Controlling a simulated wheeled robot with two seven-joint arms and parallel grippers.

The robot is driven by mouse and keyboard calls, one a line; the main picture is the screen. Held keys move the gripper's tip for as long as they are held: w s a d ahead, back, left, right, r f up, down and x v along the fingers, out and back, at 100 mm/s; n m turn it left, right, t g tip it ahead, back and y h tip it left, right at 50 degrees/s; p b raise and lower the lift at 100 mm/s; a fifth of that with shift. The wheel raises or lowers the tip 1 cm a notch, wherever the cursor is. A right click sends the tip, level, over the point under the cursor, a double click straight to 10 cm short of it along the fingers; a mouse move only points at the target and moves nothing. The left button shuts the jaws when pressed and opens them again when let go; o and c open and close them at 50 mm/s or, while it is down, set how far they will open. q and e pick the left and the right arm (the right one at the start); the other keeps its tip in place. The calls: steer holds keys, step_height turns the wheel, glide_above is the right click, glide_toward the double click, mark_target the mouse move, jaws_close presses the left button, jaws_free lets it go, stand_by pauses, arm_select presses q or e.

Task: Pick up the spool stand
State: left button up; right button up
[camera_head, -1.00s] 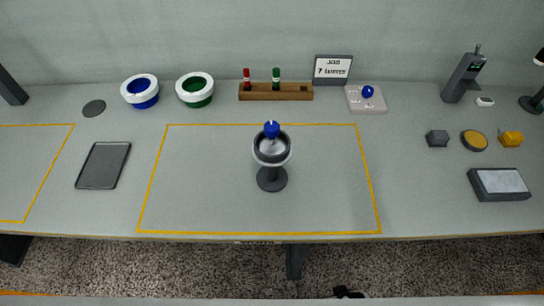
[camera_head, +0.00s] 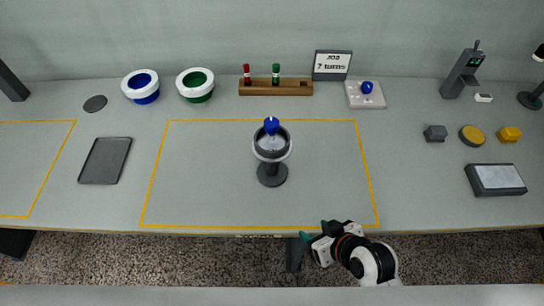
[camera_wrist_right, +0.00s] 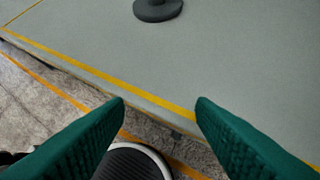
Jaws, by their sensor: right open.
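The spool stand (camera_head: 271,172) stands upright inside the yellow-lined rectangle on the table, with a dark round base, a grey cup-like top and a blue knob-like piece at its top. In the right wrist view only its dark base (camera_wrist_right: 158,10) shows, at the top edge. My right gripper (camera_head: 313,229) is at the table's front edge, below and right of the stand and apart from it. In the right wrist view its green fingers (camera_wrist_right: 160,103) are spread with nothing between them. My left gripper is not in view.
A dark tray (camera_head: 106,161) lies left of the rectangle. White-rimmed blue (camera_head: 141,86) and green (camera_head: 195,85) bowls, a wooden rack (camera_head: 290,88) with red and green pegs, and a sign (camera_head: 331,65) stand at the back. The table around the stand is clear.

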steer(key=w+a+r+t+y, duration=0.1)
steer(key=a, duration=0.1)
steer(key=w+a+r+t+y, duration=0.1)
steer(key=a, duration=0.1)
steer(key=w+a+r+n+t+y, duration=0.1)
steer(key=w+a+t, duration=0.1)
steer(key=a, duration=0.1)
steer(key=w+a+r+m+t+h, duration=0.1)
steer(key=w+t, duration=0.1)
steer(key=w, duration=0.3)
steer(key=w+a+r+m+t+h+p, duration=0.1)
steer(key=w+t, duration=0.1)
steer(key=w, duration=0.3)
steer(key=w+a+r+m+t+h+p, duration=0.1)
steer(key=w+t, duration=0.1)
steer(key=w, duration=0.3)
steer(key=shift+a+t, duration=0.3)
steer(key=shift+a, duration=0.1)
steer(key=shift+s, duration=0.1)
steer(key=shift+c, duration=0.2)
steer(key=shift+r, duration=0.15)
jaws_close()
